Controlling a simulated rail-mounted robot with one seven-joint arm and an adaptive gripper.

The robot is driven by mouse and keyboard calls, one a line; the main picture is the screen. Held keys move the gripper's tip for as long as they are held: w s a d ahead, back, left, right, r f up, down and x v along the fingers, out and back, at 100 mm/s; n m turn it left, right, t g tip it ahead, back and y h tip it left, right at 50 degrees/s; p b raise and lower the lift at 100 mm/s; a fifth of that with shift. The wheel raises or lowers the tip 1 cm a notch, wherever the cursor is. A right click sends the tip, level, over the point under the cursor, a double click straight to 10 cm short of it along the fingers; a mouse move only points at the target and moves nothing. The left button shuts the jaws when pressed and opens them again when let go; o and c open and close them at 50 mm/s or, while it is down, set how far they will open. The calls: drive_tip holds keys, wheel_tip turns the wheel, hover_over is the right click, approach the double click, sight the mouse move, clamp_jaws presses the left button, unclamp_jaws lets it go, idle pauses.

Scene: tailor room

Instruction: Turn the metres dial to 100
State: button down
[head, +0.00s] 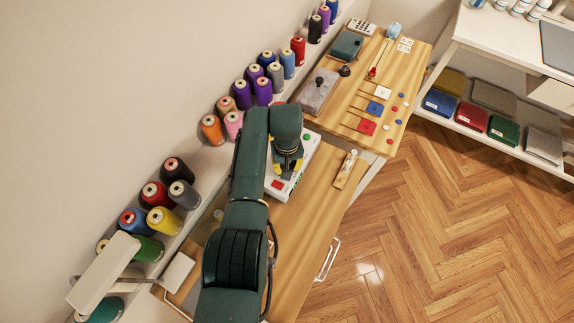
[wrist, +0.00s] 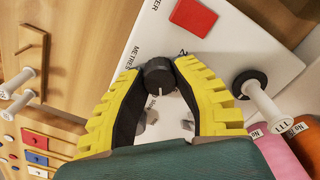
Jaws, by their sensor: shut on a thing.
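The metres dial (wrist: 160,79) is a small black knob with a white pointer line on a white machine panel (wrist: 230,60). In the wrist view the pointer line is toward my gripper's palm side. My gripper (wrist: 158,75) has its yellow-and-black fingers closed on both sides of the knob. Printed "METRES" lettering shows beside it, partly covered by a finger; the scale numbers are hidden or too small to read. In the head view the white machine (head: 300,165) is largely behind my arm, and the dial itself is hidden.
A red block (wrist: 194,16) sits on the panel near the dial. A black-based white spindle (wrist: 262,100) stands at the right, beside pink (wrist: 280,150) and orange thread spools. A wooden board with pegs (head: 347,170) lies right of the machine. Thread spools line the wall shelf.

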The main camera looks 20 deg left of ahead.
drive_tip(key=shift+s+f+m, duration=0.1)
drive_tip(key=shift+f+m, duration=0.1)
drive_tip(key=shift+m, duration=0.6)
drive_tip(key=c, duration=0.7)
unclamp_jaws()
drive_tip(key=shift+c, duration=0.2)
drive_tip(key=shift+r, duration=0.15)
wheel_tip(320, 180, up, 12)
